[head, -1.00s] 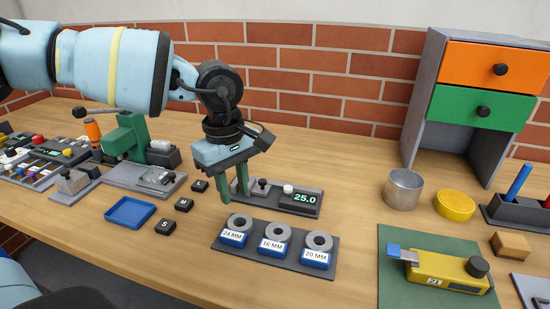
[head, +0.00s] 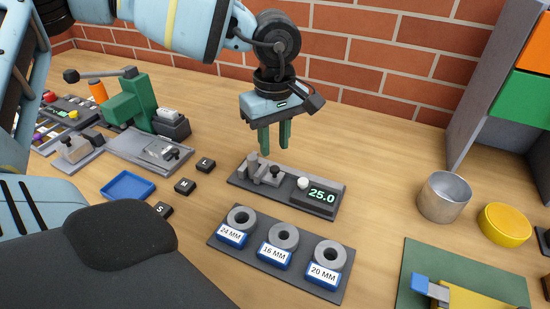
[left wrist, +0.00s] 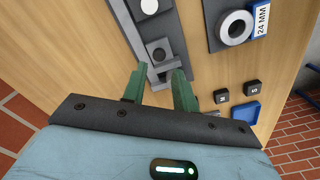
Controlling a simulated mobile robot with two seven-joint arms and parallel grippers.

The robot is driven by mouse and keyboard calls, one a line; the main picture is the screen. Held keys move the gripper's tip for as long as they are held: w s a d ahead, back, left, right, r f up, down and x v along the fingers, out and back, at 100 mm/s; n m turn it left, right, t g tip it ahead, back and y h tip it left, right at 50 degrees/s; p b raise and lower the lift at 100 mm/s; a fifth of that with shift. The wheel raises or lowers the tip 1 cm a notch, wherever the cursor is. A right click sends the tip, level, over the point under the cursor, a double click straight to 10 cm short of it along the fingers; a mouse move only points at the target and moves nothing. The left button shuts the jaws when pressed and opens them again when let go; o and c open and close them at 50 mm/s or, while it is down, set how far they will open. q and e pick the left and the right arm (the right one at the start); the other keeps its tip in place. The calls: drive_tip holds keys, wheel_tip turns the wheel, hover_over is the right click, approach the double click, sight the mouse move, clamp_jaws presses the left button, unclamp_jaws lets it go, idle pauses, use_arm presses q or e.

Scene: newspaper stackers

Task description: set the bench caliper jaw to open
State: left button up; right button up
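The bench caliper (head: 240,184) lies on the bench in the middle of the head view. It has grey upright jaws (head: 253,166) at its left end, a dark knob (head: 275,171), a white button (head: 303,183) and a display (head: 321,196) reading 25.0. I cannot tell the exact jaw gap. My left gripper (head: 275,152) points down above the caliper's jaw end. Its green fingers are apart with nothing between them. In the left wrist view the fingers (left wrist: 160,80) show beside the caliper (left wrist: 138,22). My right gripper is not in view.
A dark tray (head: 215,241) in front of the caliper holds three rings labelled 24, 16 and 20 MM. Small black blocks (head: 185,186) and a blue tray (head: 127,185) lie left. A metal cup (head: 443,200) stands right. The brick wall (head: 400,65) is behind.

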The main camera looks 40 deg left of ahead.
sight(275, 168)
use_arm(q)
wheel_tip(275, 168, down, 6)
drive_tip(key=shift+r, duration=0.15)
idle(0.3)
clamp_jaws()
